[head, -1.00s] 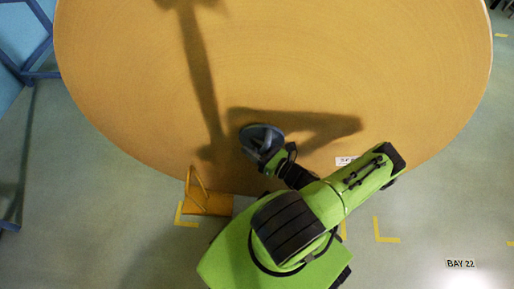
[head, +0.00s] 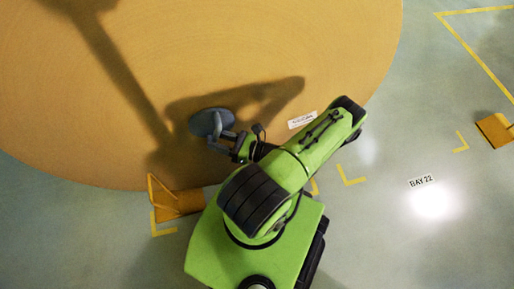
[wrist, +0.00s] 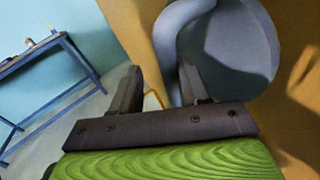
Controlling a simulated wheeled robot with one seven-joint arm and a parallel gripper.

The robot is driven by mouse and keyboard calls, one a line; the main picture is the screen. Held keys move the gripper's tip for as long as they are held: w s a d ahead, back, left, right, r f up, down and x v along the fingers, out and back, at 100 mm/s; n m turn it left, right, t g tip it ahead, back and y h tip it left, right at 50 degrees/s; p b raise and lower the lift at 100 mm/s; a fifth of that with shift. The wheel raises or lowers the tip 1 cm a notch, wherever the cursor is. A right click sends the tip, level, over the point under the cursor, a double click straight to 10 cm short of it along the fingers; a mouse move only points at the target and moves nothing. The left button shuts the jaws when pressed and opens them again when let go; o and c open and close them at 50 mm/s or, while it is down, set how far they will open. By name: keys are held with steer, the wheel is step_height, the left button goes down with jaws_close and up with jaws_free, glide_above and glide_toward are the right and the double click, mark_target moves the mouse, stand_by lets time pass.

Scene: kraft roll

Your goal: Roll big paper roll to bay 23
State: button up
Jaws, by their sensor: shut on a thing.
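The big paper roll (head: 330,50) fills the upper left of the head view, its flat brown end towards me, with a small white label (head: 302,120) low on it. A blue-grey disc with a curved handle (head: 212,122) sits against that end face. My gripper (head: 233,147) is shut on the handle. In the wrist view, the handle (wrist: 172,40) runs down between my two dark fingers, and the disc (wrist: 235,50) is behind to the right. The floor marking reading BAY 22 (head: 422,181) is right of the roll. No bay 23 marking shows.
A yellow chock (head: 178,205) stands at the roll's lower edge, left of my base. Another yellow block (head: 495,131) lies on the floor at far right, near yellow floor lines. Floor right of the roll is mostly clear. A blue table (wrist: 45,60) stands left in the wrist view.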

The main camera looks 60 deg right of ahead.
steer(key=s+d+b, duration=0.1)
steer(key=s+b, duration=0.1)
steer(key=s, duration=1)
steer(key=shift+s+d, duration=0.15)
steer(key=shift+d, duration=0.25)
stand_by(0.5)
steer(key=s+d, duration=0.2)
steer(key=s, duration=1.3)
steer(key=shift+s+d, duration=0.25)
steer(key=shift+s, duration=0.05)
